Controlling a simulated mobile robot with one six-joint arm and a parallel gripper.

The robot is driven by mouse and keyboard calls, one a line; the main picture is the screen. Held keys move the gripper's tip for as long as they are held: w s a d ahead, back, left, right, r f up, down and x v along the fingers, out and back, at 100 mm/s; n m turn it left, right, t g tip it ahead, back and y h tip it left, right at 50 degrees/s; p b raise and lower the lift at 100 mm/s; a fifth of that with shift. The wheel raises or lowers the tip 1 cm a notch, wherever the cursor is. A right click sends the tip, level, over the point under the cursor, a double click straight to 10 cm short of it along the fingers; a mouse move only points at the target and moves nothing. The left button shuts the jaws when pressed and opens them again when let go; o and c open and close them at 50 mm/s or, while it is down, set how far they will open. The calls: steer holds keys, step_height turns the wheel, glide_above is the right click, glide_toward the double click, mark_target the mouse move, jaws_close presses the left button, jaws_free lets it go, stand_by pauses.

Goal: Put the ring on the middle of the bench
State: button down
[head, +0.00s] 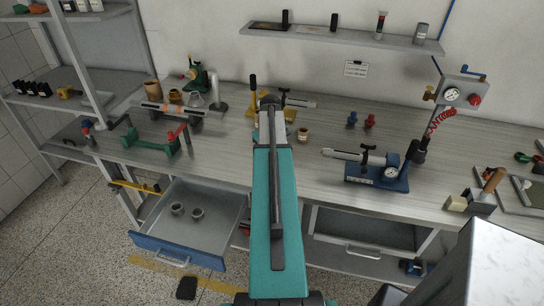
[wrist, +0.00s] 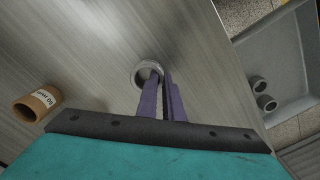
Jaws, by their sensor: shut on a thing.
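My gripper (wrist: 160,74) is shut on a grey metal ring (wrist: 138,75) in the wrist view. One finger reaches into the ring's opening and the other is outside its wall. The ring is over the bare wood-grain top of the bench (wrist: 80,50); I cannot tell whether it touches the surface. In the head view, my teal arm reaches over the bench (head: 235,150) and hides the ring and fingertips. The open blue-fronted drawer (head: 165,250) holds two more grey rings (head: 177,208), also visible at the right of the wrist view (wrist: 258,84).
A brown labelled roll (wrist: 37,104) lies left of my gripper. A blue-based gauge device (head: 376,176) stands to the right, a green stand (head: 152,146) to the left. Yellow parts (head: 258,103) stand behind my arm. The bench top around the ring is bare.

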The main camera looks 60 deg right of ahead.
steer(key=shift+f, duration=0.3)
steer(key=c, duration=1.9)
jaws_free()
steer(key=shift+r, duration=0.2)
step_height(320, 180, up, 12)
steer(key=b, duration=0.3)
steer(key=shift+b, duration=0.4)
steer(key=shift+r, duration=0.1)
